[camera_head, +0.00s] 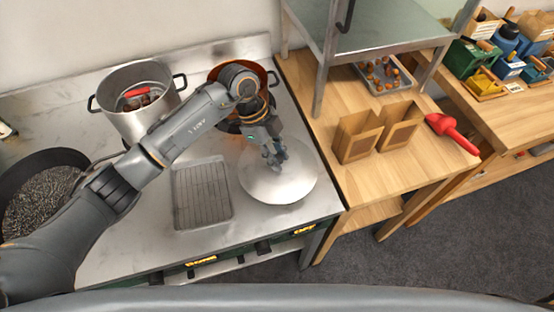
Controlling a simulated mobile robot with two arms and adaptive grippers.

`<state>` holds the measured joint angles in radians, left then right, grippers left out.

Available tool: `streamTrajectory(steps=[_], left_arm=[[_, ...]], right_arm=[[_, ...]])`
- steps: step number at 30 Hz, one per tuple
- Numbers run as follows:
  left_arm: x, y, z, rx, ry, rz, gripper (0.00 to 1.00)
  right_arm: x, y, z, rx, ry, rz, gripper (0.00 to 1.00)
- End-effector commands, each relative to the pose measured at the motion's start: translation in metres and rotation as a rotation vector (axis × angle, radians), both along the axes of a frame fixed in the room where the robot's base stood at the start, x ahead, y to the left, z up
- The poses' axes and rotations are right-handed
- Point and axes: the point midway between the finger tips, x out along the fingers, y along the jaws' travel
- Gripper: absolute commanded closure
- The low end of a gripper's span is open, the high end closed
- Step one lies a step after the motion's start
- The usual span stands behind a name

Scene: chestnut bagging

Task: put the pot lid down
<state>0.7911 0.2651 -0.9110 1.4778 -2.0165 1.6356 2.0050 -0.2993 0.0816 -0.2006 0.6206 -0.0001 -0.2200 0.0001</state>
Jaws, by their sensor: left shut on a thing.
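The pot lid (290,182) is a round, pale metal disc at the front right of the metal counter (160,235). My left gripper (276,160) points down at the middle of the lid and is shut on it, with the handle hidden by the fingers. I cannot tell whether the lid touches the counter or is slightly above it. My left arm reaches across the counter from the left. My right gripper is not in view.
A wire rack tray (202,193) lies left of the lid. A steel pot (138,100) stands behind it, and a copper pan (270,76) is partly hidden by my arm. Paper bags (357,137) and a red scoop (452,132) are on the wooden table.

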Motion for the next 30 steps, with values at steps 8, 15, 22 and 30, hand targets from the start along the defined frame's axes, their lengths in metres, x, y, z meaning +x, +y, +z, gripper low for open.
streamTrajectory(steps=[8,15,22,30], left_arm=[[-0.002,0.001,-0.026,0.001,0.003,0.000,1.00],[-0.002,0.001,-0.029,0.001,0.003,0.000,1.00],[-0.002,0.001,-0.028,0.001,0.003,0.000,0.53],[-0.001,0.002,-0.023,0.001,0.001,0.001,0.53]], right_arm=[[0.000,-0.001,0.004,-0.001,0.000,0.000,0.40],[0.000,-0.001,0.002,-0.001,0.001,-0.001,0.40],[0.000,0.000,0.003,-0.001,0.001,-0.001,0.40],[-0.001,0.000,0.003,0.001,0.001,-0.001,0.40]])
